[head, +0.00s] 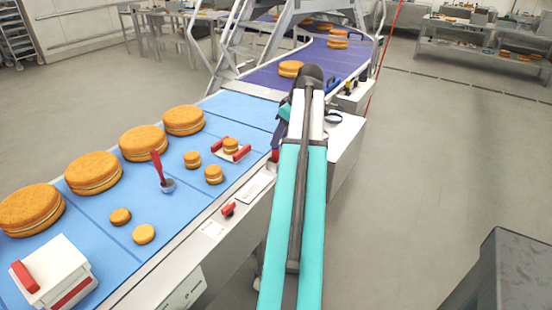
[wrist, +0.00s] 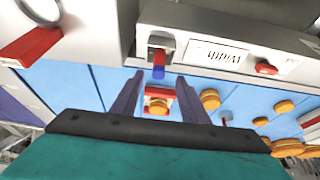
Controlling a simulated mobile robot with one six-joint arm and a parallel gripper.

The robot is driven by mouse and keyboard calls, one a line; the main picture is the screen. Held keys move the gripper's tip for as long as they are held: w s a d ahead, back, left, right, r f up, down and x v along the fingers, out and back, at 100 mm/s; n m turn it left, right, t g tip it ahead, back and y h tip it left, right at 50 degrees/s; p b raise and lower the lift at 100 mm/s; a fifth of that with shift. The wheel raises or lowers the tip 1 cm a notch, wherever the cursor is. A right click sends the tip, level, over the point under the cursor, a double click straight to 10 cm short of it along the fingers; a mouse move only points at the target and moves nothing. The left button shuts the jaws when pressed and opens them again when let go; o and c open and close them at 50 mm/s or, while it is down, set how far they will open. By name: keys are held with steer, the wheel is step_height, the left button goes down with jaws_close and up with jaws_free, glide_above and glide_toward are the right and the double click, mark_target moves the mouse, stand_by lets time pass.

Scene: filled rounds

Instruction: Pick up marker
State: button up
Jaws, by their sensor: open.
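In the head view, my gripper (head: 279,132) is mostly hidden behind my arm at the conveyor's right edge. A bit of red (head: 275,156) shows beside it, probably the same stick.
The blue conveyor (head: 190,225) carries large and small filled rounds (head: 143,143), a red-handled ladle (head: 157,168), a red-ended tray (head: 218,154) and a white box with a red handle (head: 55,270). A red knob (head: 228,209) sticks out from the conveyor's side. Open floor lies at right.

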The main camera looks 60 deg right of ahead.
mark_target(275, 156)
steer(key=shift+w+f, duration=0.1)
steer(key=shift+f, duration=0.1)
stand_by(0.3)
steer(key=shift+p+x, duration=0.6)
steer(key=shift+x, duration=1.9)
steer(key=shift+d, duration=0.1)
steer(key=shift+c, duration=0.2)
steer(key=shift+w, duration=0.1)
jaws_close()
